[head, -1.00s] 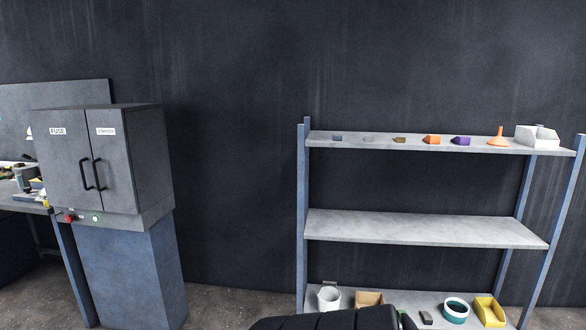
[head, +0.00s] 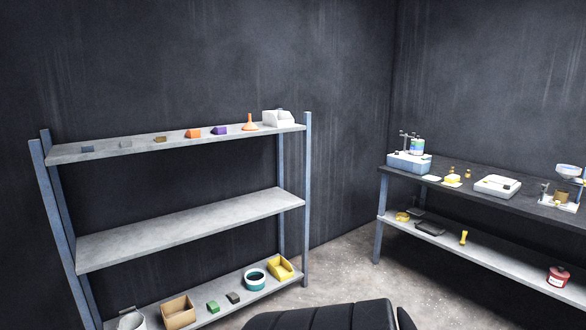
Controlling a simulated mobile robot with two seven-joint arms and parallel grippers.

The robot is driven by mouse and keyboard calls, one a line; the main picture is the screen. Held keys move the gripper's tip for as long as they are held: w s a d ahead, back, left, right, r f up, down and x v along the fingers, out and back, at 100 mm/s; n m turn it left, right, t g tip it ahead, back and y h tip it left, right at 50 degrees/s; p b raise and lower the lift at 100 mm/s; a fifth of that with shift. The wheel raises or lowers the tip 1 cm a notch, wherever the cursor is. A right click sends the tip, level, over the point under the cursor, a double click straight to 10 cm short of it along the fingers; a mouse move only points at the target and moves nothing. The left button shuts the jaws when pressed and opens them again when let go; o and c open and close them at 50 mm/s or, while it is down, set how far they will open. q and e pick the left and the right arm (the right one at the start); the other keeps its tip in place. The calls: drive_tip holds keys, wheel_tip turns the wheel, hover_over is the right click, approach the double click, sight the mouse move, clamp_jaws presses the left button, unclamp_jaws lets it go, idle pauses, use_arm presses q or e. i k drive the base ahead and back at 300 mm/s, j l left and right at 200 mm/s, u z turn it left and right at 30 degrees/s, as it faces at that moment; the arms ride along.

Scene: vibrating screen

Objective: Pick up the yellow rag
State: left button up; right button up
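No thing in the head view is clearly a yellow rag. A small yellow item (head: 452,178) lies on the dark workbench top at the right, too small to tell what it is. A flat yellow item (head: 402,216) and an upright yellow item (head: 464,237) are on the bench's lower shelf. Neither of my grippers is in view. A black ribbed part, likely my own body, shows at the bottom centre.
A grey shelf rack (head: 170,228) on the left holds a yellow bin (head: 281,268), a teal round container (head: 255,280) and a cardboard box (head: 178,312). The workbench (head: 520,204) stands at the right. Bare floor (head: 345,270) lies between them.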

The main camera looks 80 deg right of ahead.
sight(452, 178)
drive_tip(key=l+z, duration=0.1)
drive_tip(key=z, duration=0.35)
drive_tip(key=l+z, duration=0.15)
drive_tip(key=z, duration=0.25)
drive_tip(key=k+l+z, duration=0.1)
drive_tip(key=z, duration=0.35)
drive_tip(key=l+z, duration=0.2)
drive_tip(key=z, duration=0.2)
drive_tip(key=i+l+z, duration=0.1)
drive_tip(key=l+z, duration=0.3)
drive_tip(key=i+l+z, duration=0.2)
drive_tip(key=z, duration=0.2)
drive_tip(key=i+l+z, duration=0.2)
drive_tip(key=l+z, duration=0.2)
drive_tip(key=i+l+z, duration=0.2)
drive_tip(key=z, duration=0.2)
drive_tip(key=i+l, duration=0.25)
drive_tip(key=i, duration=0.15)
drive_tip(key=i+l+z, duration=0.1)
drive_tip(key=i, duration=0.25)
drive_tip(key=i+l, duration=0.35)
drive_tip(key=i+z, duration=0.05)
